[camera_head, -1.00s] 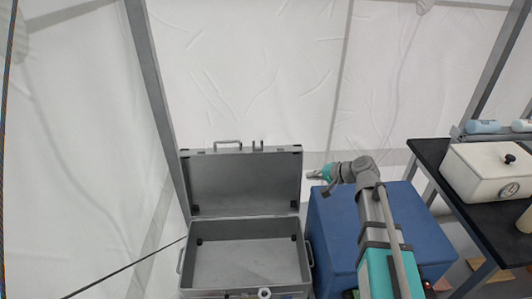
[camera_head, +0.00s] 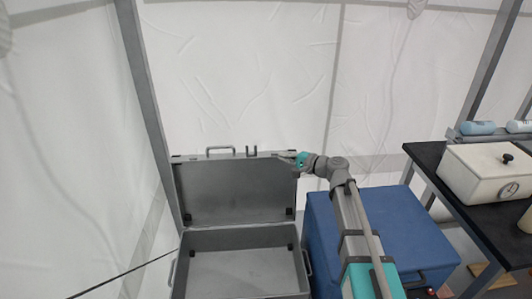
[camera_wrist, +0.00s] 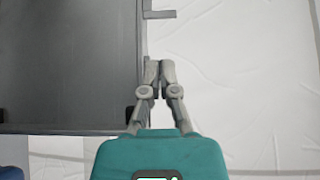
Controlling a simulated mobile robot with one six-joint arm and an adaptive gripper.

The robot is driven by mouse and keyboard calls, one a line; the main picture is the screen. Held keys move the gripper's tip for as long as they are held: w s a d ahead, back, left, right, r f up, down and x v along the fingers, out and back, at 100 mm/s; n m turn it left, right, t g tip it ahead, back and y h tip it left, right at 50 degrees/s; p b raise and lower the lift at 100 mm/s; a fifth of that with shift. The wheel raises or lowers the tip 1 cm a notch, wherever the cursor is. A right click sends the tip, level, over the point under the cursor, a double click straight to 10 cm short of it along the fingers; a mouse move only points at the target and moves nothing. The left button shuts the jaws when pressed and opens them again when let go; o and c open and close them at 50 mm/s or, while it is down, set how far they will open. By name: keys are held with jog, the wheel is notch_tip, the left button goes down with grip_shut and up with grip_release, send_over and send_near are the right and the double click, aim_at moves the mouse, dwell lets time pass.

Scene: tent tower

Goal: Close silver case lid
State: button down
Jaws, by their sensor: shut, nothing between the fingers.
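The silver case (camera_head: 240,275) stands open and empty in the head view, low and left of centre. Its lid (camera_head: 232,192) is raised about upright, with a handle (camera_head: 220,149) and latches on its top edge. My gripper (camera_head: 284,157) is at the lid's upper right corner in the head view. In the wrist view my gripper (camera_wrist: 158,66) is shut and empty, its fingertips at the side edge of the lid (camera_wrist: 70,65). I cannot tell whether they touch it.
A blue box (camera_head: 385,235) stands right of the case, under my arm. White tent wall lies behind the lid.

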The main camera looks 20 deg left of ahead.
aim_at(259, 156)
jog(key=shift+b+x, duration=0.55)
jog(key=shift+x, duration=4.4)
jog(key=shift+s, duration=0.2)
